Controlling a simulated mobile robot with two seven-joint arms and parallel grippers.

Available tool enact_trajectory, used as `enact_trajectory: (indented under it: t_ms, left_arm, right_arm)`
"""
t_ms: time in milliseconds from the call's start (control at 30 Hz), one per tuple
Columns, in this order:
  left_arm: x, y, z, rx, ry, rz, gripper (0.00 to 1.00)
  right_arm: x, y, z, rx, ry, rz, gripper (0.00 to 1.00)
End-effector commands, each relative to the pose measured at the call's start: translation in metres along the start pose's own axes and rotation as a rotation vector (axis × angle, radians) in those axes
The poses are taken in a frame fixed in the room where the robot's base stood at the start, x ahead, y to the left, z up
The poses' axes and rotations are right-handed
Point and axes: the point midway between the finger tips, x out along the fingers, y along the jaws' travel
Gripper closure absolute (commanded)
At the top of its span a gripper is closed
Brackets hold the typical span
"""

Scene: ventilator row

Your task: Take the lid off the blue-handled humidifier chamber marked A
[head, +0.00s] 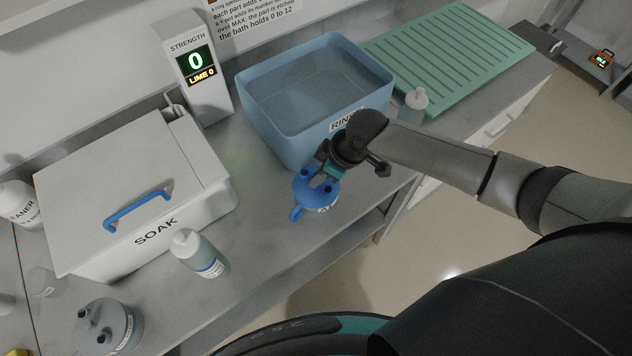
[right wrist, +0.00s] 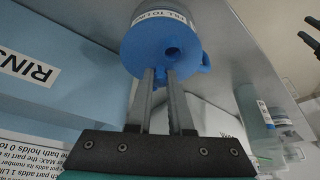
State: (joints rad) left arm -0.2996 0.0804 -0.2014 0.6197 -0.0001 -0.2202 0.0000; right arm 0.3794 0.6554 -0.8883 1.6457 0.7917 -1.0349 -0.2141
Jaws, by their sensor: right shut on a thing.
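The humidifier chamber marked A (head: 325,209) stands on the bench in front of the rinse bath, in the head view. Its round blue lid (head: 309,193) has short ports on top, and a blue handle (head: 296,214) sticks out at the left. My right gripper (head: 321,183) comes down from above and is shut on the lid at a port. The right wrist view shows the fingers (right wrist: 161,76) against the blue lid (right wrist: 145,50), with a dark port hole beside them. The fingers hide what they pinch. I cannot tell whether the lid sits fully down. My left gripper is not in view.
The blue rinse bath (head: 290,140) stands right behind the chamber. The lidded soak bath (head: 205,205) and a bottle (head: 200,255) are to the left. A grey chamber (head: 108,325) is at lower left. A green ribbed drainer (head: 450,55) and small bottle (head: 414,98) are at right.

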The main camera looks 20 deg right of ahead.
Motion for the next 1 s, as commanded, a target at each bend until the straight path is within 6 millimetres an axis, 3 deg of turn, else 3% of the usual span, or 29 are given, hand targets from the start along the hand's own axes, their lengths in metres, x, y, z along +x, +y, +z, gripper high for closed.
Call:
enact_trajectory:
  t_ms: [100,733,1000]
  left_arm:
    - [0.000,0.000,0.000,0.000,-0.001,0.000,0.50]
    - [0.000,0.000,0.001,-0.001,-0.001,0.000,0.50]
    - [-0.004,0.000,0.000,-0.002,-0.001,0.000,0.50]
  right_arm:
    - [0.000,0.000,0.000,0.000,0.000,0.000,1.00]
    - [-0.003,0.000,-0.001,0.000,0.000,0.000,1.00]
    - [-0.030,0.001,-0.013,-0.002,0.002,0.002,1.00]
